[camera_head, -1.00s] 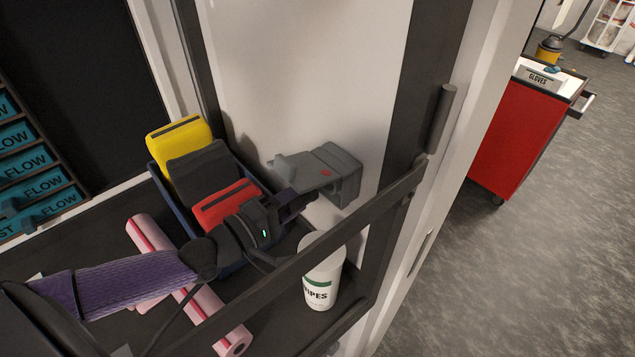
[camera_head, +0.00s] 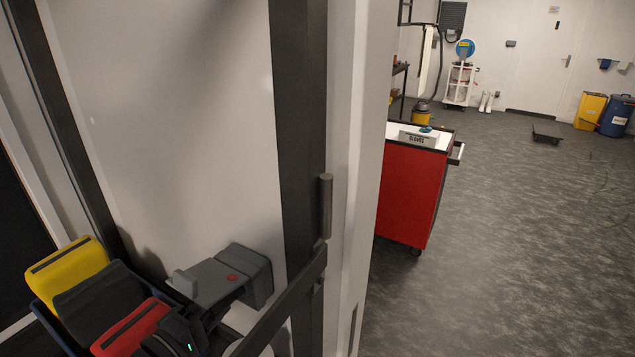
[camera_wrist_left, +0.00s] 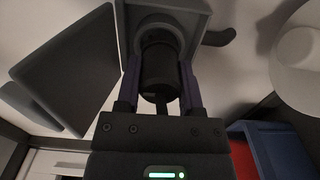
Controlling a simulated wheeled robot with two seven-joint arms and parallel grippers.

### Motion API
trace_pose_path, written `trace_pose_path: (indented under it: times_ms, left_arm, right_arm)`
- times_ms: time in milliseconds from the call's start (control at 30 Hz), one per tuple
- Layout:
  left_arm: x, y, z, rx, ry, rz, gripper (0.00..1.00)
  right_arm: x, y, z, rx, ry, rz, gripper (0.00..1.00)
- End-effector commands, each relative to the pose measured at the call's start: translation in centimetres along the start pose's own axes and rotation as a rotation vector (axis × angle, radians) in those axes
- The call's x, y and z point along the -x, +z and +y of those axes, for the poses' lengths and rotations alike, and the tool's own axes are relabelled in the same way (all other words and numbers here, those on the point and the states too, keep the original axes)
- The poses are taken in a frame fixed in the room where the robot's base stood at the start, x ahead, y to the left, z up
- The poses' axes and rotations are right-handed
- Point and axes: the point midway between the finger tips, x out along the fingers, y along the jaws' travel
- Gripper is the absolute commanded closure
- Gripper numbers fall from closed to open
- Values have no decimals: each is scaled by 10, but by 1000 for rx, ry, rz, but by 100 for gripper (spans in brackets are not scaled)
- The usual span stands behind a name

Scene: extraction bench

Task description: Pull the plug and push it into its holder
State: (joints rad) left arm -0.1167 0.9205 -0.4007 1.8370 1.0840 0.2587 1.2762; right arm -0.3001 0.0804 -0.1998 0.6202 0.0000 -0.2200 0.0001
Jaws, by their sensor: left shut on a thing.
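A grey wall box (camera_head: 225,278) with a red dot and a raised flap stands out from the pale panel at the lower left of the head view. The left wrist view shows the grey housing (camera_wrist_left: 195,12) with a dark round plug (camera_wrist_left: 158,60) at its opening. My left gripper (camera_head: 208,318) is just below the box, and in the left wrist view its fingers (camera_wrist_left: 158,80) are shut on the plug from both sides. I cannot tell how deep the plug sits in the housing. No separate holder can be made out. My right gripper is out of view.
Yellow, black and red packs (camera_head: 100,295) stand in a blue bin (camera_head: 45,318) left of the gripper. A dark rail (camera_head: 285,305) slants close to its right. A red glove cart (camera_head: 408,195) stands farther off on open grey floor.

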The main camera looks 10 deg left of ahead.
Motion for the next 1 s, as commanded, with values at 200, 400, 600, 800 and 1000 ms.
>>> trace_pose_path:
  times_ms: [200,400,600,800,1000]
  left_arm:
    - [-6,0,0,0,0,0,100]
    - [-2,0,0,-1,-3,0,100]
    - [22,0,1,-2,-5,-1,100]
    - [35,0,1,0,2,0,100]
    - [11,0,0,1,4,0,100]
  right_arm:
    - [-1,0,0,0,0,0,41]
    - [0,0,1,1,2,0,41]
    - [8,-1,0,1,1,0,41]
    - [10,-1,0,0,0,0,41]
    - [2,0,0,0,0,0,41]
